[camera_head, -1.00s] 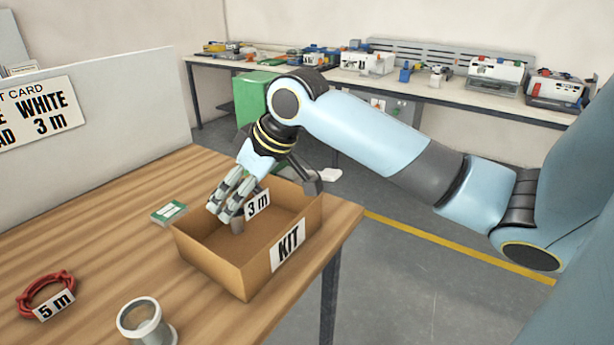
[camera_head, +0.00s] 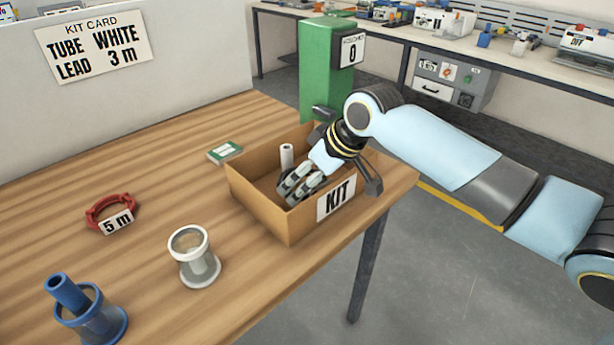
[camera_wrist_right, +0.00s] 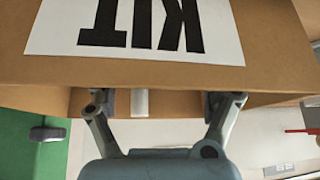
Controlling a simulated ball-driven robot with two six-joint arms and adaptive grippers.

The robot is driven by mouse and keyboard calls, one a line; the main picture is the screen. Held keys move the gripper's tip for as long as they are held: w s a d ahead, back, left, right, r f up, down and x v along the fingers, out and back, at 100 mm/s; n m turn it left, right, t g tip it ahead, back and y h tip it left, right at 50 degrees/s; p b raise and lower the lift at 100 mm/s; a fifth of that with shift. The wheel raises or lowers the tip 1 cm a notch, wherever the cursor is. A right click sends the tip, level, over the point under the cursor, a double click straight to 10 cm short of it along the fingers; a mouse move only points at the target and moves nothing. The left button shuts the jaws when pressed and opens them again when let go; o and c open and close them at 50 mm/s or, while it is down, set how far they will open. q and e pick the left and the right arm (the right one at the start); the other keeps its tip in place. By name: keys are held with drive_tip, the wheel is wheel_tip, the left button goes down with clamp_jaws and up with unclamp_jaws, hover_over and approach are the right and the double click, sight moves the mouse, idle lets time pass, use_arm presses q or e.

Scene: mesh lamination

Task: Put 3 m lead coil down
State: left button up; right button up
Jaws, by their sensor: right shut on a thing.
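The open cardboard box marked KIT (camera_head: 262,208) stands on the wooden table near its right edge. My right gripper (camera_head: 300,186) reaches down inside the box, its fingers below the rim. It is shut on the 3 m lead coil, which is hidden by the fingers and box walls. A white tube (camera_head: 287,157) stands upright in the box, just behind the fingers. In the right wrist view the KIT wall (camera_wrist_right: 270,40) fills the top, and the fingers show partly behind its edge. My left gripper is not in view.
A red 5 m coil (camera_head: 100,206), a clear white-rimmed cup (camera_head: 198,262) and a blue holder with a blue tube (camera_head: 88,318) stand left of the box. A green-and-white card (camera_head: 225,152) lies behind it. A kit card (camera_head: 95,45) reads TUBE WHITE, LEAD 3 m.

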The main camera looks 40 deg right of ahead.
drive_tip(key=shift+f, duration=0.15)
drive_tip(key=shift+f, duration=0.35)
drive_tip(key=shift+f, duration=0.1)
drive_tip(key=o, duration=1)
drive_tip(key=shift+r, duration=0.2)
drive_tip(key=p+v, duration=0.1)
drive_tip(key=v, duration=1.1)
drive_tip(key=shift+r+p, duration=0.35)
drive_tip(key=shift+r, duration=0.15)
